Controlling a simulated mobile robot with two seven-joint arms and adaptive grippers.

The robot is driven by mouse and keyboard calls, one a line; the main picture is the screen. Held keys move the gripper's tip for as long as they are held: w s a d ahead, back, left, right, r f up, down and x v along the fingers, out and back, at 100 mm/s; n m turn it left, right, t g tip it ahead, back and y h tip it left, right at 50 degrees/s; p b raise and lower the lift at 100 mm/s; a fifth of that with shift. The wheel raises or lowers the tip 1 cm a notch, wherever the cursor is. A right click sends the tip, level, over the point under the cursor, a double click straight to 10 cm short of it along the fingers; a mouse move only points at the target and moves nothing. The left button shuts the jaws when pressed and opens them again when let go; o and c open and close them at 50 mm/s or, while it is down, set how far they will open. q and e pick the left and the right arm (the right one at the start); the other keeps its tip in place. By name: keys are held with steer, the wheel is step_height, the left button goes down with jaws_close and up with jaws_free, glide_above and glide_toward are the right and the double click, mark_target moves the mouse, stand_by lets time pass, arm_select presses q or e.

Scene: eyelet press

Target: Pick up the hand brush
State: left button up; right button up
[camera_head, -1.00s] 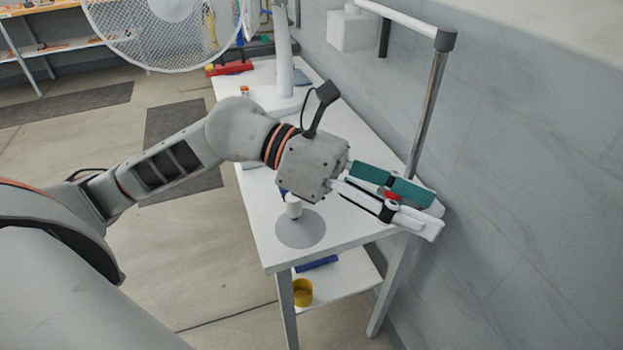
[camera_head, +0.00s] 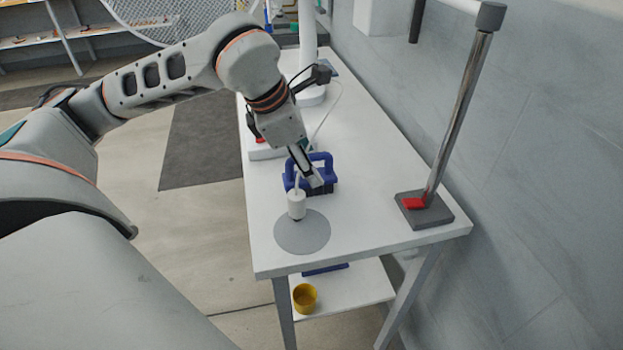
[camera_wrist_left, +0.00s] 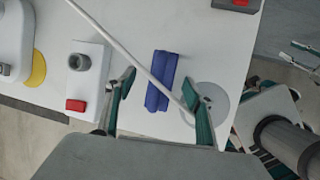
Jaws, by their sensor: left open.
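The blue hand brush (camera_head: 322,162) stands near the front of the white table, with an arched handle and dark underside. In the left wrist view it shows as a blue block (camera_wrist_left: 162,78) between the finger lines. My left gripper (camera_head: 309,177) is over the brush in the head view and hides part of it. In the left wrist view its two teal-edged fingers (camera_wrist_left: 158,88) are apart, one on each side of the brush. I cannot tell how far above it they are. A gripper-like part, perhaps my right gripper, shows at the right edge of that view; its state is unclear.
A round grey disc (camera_head: 302,236) with a white post (camera_head: 296,204) is close in front of the brush. A metal pole (camera_head: 455,110) rises from a dark base (camera_head: 432,212) at right.

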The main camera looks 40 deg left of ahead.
mark_target(327, 173)
arm_select(q)
steer(key=x, duration=0.3)
steer(key=b+x, duration=0.1)
steer(key=shift+s+d+f, duration=0.2)
steer(key=shift+s+f, duration=0.05)
steer(key=shift+f, duration=0.1)
steer(key=shift+w+f, duration=0.3)
steer(key=shift+f, duration=0.05)
steer(key=shift+r, duration=0.1)
steer(key=shift+c, duration=0.3)
steer(key=c, duration=1.2)
